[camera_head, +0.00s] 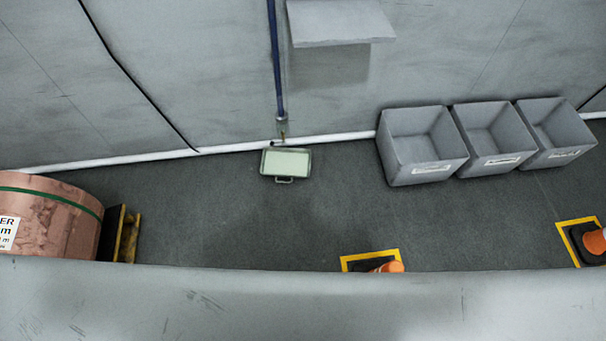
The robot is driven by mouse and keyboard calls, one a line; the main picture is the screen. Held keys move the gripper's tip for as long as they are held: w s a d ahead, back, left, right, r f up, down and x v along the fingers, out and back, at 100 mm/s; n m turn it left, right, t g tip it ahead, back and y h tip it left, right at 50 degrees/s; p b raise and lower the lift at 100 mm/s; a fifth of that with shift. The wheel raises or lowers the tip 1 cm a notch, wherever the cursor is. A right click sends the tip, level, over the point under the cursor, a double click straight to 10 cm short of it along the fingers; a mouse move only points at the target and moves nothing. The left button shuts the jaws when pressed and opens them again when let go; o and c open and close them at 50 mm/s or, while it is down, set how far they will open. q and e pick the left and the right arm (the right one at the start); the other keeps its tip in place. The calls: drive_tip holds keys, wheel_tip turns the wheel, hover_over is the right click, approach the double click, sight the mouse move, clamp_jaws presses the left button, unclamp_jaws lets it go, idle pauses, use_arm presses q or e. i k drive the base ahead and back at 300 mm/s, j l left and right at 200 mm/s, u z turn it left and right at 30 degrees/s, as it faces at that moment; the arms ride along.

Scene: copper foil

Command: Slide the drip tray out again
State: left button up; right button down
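The drip tray (285,178) is a small, shallow rectangular tray with a pale greenish inside, a dark rim and a handle on its near side. It lies on the dark floor close to the wall, below a small tap (283,135) at the bottom of a blue vertical pipe (276,65). The tray's far edge is near the white pipe along the wall base. Neither of my grippers shows in the head view, and nothing is seen touching the tray.
Three grey bins (424,146) stand along the wall to the right. A copper foil coil (55,225) sits at the left beside a yellow-edged stand (127,237). Orange cones (595,241) stand on yellow-bordered squares. A grey surface (300,305) crosses the foreground. Floor around the tray is clear.

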sight(275, 161)
drive_tip(key=i+j+z, duration=0.35)
drive_tip(key=j+z, duration=0.2)
drive_tip(key=i+j+z, duration=0.25)
drive_tip(key=k+j, duration=0.1)
